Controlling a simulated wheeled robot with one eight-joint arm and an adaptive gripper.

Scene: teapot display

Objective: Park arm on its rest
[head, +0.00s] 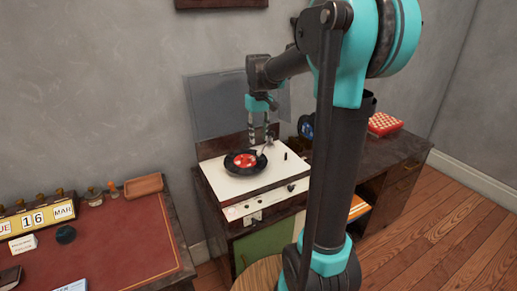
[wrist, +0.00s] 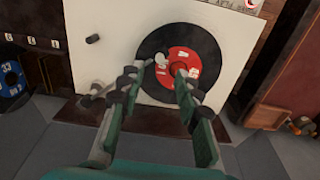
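The record player (head: 222,186) has a white deck. A black record with a red label (head: 241,161) lies on it; the record also shows in the wrist view (wrist: 205,40). The pale tone arm (wrist: 97,89) has its round base at the left in the wrist view. Its pale head end (wrist: 160,60) appears over the red label, but I cannot tell whether it touches. My left finger hides part of its length. My gripper (head: 260,138) points down above the deck beside the record. In the wrist view my gripper (wrist: 160,82) has its fingers apart. I cannot make out the arm's rest.
A clear raised lid (head: 215,105) stands behind the player. A small black knob (head: 285,156) stands on the deck. A blue-labelled disc (head: 306,127) and a red patterned box (head: 383,124) are to the right. A red-topped desk (head: 120,235) is at left.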

